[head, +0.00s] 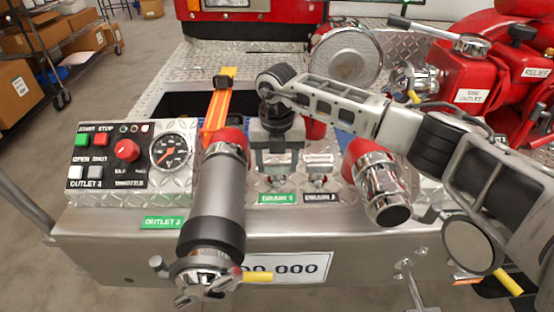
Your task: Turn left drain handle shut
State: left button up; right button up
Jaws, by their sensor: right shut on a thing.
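Two metal drain handles stand side by side on the bumper. The left drain handle (277,183) is above a green drain label (277,198) and is partly hidden by my gripper. The right drain handle (318,178) is above a black drain label (321,198). My right gripper (276,163) reaches in from the right, points down, and is shut on the left drain handle. The exact contact between the fingers and the handle is hard to make out. My left gripper is not in view.
A large grey outlet pipe (217,205) stands close left of the drains, and a chrome outlet (382,187) stands right. A control panel (122,155) with buttons and a gauge is far left. An orange strap (217,107) lies behind. Red pump parts (478,85) fill the right back.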

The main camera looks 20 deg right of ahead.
aim_at(277, 164)
dwell(0.4)
jog(key=o, duration=1)
notch_tip(277, 164, up, 16)
